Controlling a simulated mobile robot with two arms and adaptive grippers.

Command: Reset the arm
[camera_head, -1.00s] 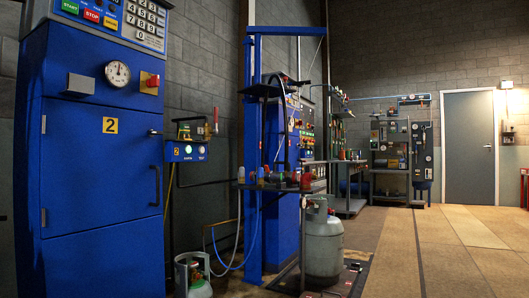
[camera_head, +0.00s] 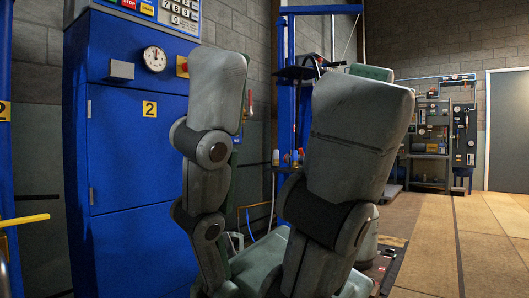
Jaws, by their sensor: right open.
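My right gripper (camera_head: 288,85) stands large and close in the lower middle of the head view. Its two grey jointed fingers point up and are spread apart, with nothing between them. Its pale grey-green palm shows at the bottom edge. It hides part of the blue frame and the floor behind it. My left gripper is not in view.
A tall blue cabinet (camera_head: 135,160) with a round gauge and a yellow "2" label stands left of the gripper. A yellow bar (camera_head: 22,220) juts in at the left edge. A blue frame (camera_head: 284,90) stands behind. Tan floor (camera_head: 480,235) is clear at right.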

